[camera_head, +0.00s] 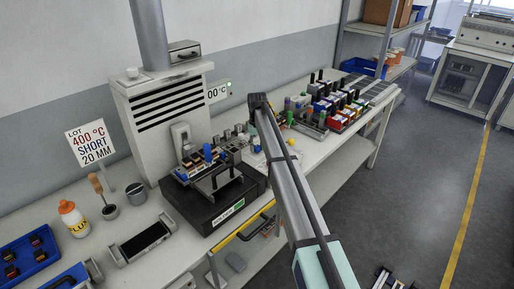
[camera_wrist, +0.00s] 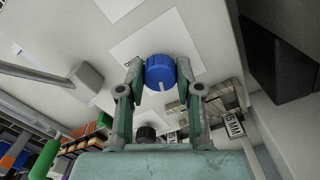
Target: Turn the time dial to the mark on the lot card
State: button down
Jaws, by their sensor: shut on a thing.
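The lot card (camera_head: 91,141) stands at the left in the head view and reads 400 °C, SHORT, 20 MM. In the wrist view my gripper (camera_wrist: 160,76) is shut on a round blue dial (camera_wrist: 159,66), one finger on each side. A short pale pointer line shows on the dial's near edge, toward the bottom of the picture. A black knob (camera_wrist: 146,133) sits below it, between the finger bases. I cannot read any marks around the blue dial. In the head view my arm reaches over the bench, and the dial and fingertips cannot be made out.
A grey bar with a block end (camera_wrist: 84,77) lies left of the gripper in the wrist view. In the head view a black machine (camera_head: 214,198), a flux bottle (camera_head: 73,218) and a blue tray (camera_head: 30,252) stand left of my arm.

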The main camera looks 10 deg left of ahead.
aim_at(257, 147)
jog(key=shift+f+n, duration=0.1)
jog(key=shift+n, duration=1.9)
jog(key=c, duration=0.8)
grip_release()
jog(key=shift+o, duration=0.2)
notch_tip(257, 147, up, 12)
